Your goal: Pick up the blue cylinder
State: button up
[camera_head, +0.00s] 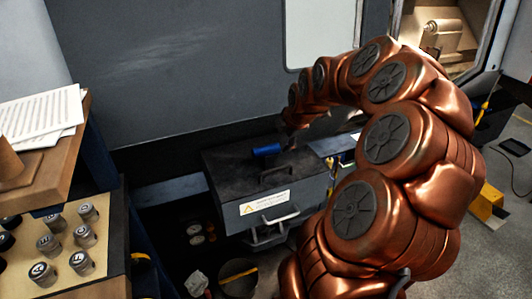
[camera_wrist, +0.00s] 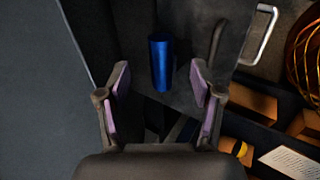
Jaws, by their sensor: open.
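The blue cylinder (camera_head: 267,149) lies on its side on top of a dark grey metal box (camera_head: 228,178) in the head view. In the wrist view the blue cylinder (camera_wrist: 161,62) lies lengthwise ahead of my gripper (camera_wrist: 160,82), roughly midway between the two fingers. The fingers are spread with pinkish pads, and neither touches the cylinder. In the head view my copper-coloured arm arches over from the right, and its end comes down just right of the cylinder; the fingers are hard to make out there.
The box has a handle (camera_head: 276,174) on top, close to the cylinder, and a warning label on its front. A grey machine wall (camera_head: 200,70) rises behind. At left are a wooden shelf with papers (camera_head: 40,115) and a board of numbered cylinders (camera_head: 48,243). A bucket (camera_head: 238,277) stands below.

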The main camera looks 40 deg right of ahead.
aim_at(279, 146)
jog(key=shift+d+p+x, duration=0.2)
jog(key=shift+p+x, duration=0.85)
jog(key=shift+x, duration=2.75)
jog(key=shift+s, duration=0.1)
grip_shut()
